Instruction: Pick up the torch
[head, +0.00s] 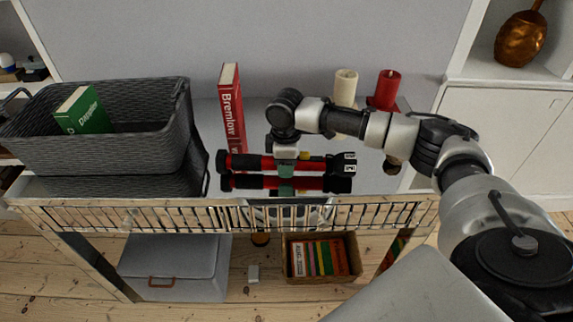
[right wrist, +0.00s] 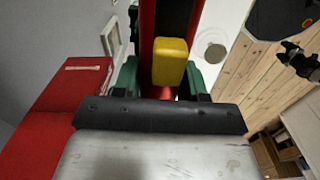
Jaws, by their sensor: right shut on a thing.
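The torch (head: 318,164) is red and black with a yellow switch. It lies level, left to right, at the front of the glossy table, with its lens head to the right. A matching shape just below it looks like its reflection; I cannot tell whether the torch touches the top. My right gripper (head: 286,168) reaches down over its middle and is shut on it. In the right wrist view the torch (right wrist: 147,25) runs away between the green fingers of my right gripper (right wrist: 167,82), its yellow switch facing up. My left gripper is not in view.
A dark woven basket (head: 140,150) with a green book (head: 83,112) stands left. A red book (head: 231,105) stands upright behind the torch. A white candle (head: 345,88) and a red candle (head: 386,88) stand behind my right arm. A wire rail (head: 150,216) edges the table front.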

